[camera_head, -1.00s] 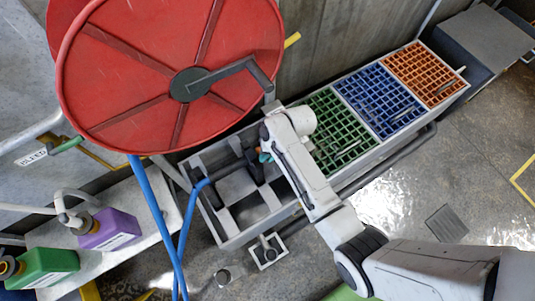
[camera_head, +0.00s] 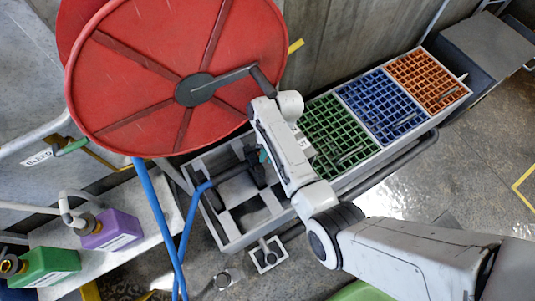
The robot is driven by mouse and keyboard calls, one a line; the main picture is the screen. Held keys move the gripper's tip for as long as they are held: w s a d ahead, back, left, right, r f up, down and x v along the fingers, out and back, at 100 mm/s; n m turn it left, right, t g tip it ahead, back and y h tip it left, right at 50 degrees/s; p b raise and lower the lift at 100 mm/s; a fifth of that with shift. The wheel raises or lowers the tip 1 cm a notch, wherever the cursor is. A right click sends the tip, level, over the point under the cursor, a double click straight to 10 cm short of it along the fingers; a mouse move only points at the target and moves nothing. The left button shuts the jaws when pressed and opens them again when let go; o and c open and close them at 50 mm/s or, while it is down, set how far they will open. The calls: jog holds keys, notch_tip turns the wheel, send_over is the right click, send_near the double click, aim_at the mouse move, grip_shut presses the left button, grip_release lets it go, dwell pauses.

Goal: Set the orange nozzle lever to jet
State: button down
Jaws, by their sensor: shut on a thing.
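The nozzle (camera_head: 254,168) is a dark piece at the end of the blue hose (camera_head: 203,187). It lies over the grey compartments at the left end of the long bin. My gripper (camera_head: 264,157) is at the nozzle's right side, with a bit of teal fingertip showing. It is shut at the place of the orange lever. The lever itself is hidden behind my gripper and wrist, so its setting cannot be read.
A large red hose reel (camera_head: 190,85) with a dark crank (camera_head: 225,83) stands close above my wrist. Green (camera_head: 338,133), blue (camera_head: 382,103) and orange (camera_head: 428,80) grids fill the bin to the right. Purple (camera_head: 112,231) and green (camera_head: 45,267) jugs stand at lower left.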

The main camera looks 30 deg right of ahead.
jog(key=c, duration=1.1)
grip_release()
